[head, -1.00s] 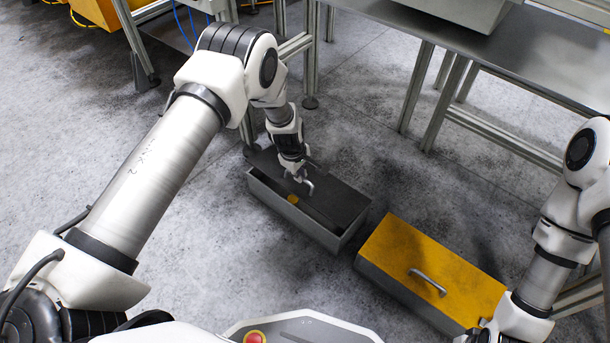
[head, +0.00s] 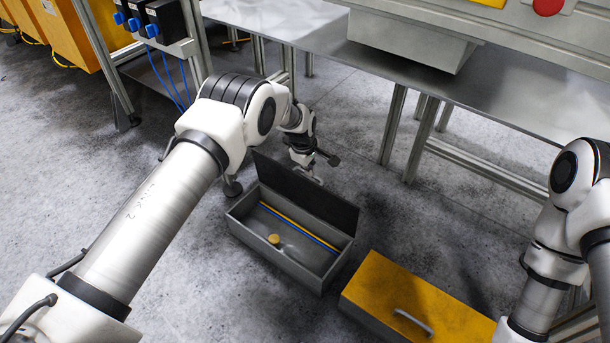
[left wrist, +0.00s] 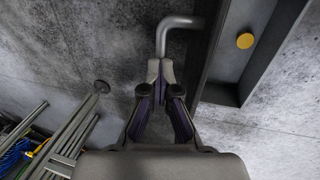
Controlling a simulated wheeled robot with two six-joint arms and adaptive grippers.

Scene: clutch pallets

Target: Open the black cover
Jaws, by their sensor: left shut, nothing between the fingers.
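The black cover (head: 318,200) stands raised, roughly upright, along the far long side of the grey box (head: 262,258). In the left wrist view its grey bar handle (left wrist: 178,22) shows at the top. My left gripper (head: 306,170) is behind the raised cover in the head view. In the left wrist view its fingers (left wrist: 160,72) are shut and empty, with the tips close to the handle's bent end. I cannot tell whether they touch it. My right arm is at the right edge of the head view, and its gripper is out of view.
Inside the open box lie a yellow disc (head: 273,239) and a yellow and blue strip (head: 300,228). A box with a yellow lid (head: 400,300) stands to its right. A metal table (head: 480,105) with legs is behind. Grey floor is free around the boxes.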

